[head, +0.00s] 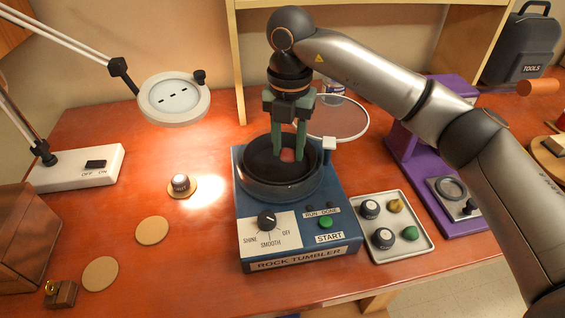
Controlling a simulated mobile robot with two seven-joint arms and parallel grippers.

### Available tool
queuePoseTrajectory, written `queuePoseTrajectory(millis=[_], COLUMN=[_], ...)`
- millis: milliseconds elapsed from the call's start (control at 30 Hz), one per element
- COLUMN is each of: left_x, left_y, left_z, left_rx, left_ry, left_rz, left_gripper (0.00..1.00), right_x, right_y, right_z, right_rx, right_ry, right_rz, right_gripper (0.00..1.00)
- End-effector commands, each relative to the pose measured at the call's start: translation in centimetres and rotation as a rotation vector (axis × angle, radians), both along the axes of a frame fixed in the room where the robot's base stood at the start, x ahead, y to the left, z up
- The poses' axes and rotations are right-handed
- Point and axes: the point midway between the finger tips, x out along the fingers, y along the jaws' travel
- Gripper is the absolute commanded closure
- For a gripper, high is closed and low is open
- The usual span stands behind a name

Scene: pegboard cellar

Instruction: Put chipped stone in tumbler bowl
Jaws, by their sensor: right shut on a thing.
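A small reddish stone (288,156) is between the green fingertips of my right gripper (289,150). The gripper points straight down and is shut on the stone. Stone and fingertips are inside the outline of the dark round tumbler bowl (260,181), on top of the blue rock tumbler (244,232). I cannot tell whether the stone touches the bowl floor. The clear round lid (352,128) stands open behind the bowl. The tumbler's front has a dial (266,220) and a green START button (326,222). My left gripper is out of view.
A grey tray (405,250) with dark-topped jars and yellow and green stones sits right of the tumbler. A purple device (400,150) stands behind it.

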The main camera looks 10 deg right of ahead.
Motion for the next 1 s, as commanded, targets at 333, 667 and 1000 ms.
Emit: queuePoseTrajectory(millis=[333,667,1000], left_x=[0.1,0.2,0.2], left_y=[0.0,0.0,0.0], left_z=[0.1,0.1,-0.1], left_rx=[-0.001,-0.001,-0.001], left_ry=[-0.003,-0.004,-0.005], left_rz=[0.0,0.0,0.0], left_gripper=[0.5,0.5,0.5], right_x=[0.0,0.0,0.1], right_y=[0.0,0.0,0.0], right_z=[0.0,0.6,7.4], right_rx=[0.0,0.0,0.0], right_ry=[0.0,-0.002,-0.006], right_rz=[0.0,0.0,-0.001], right_gripper=[0.25,0.25,0.25])
